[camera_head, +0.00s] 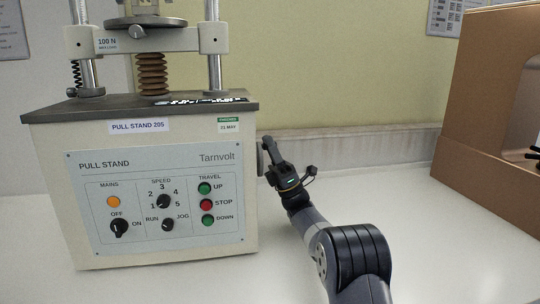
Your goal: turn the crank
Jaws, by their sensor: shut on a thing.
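The pull stand (160,185) is a cream machine with a dark top and a grey front panel, at the left of the head view. The crank (261,158) is on its right side. Its round hub shows at the edge of the casing, and the rest is largely hidden by my gripper. My gripper (270,150) is at the machine's right side, shut on the crank's handle. My arm reaches up to it from the lower right.
A brown open-fronted box (490,85) stands at the right with dark items inside. The white bench (440,235) is clear between it and my arm. A low grey ledge (370,152) runs along the wall behind.

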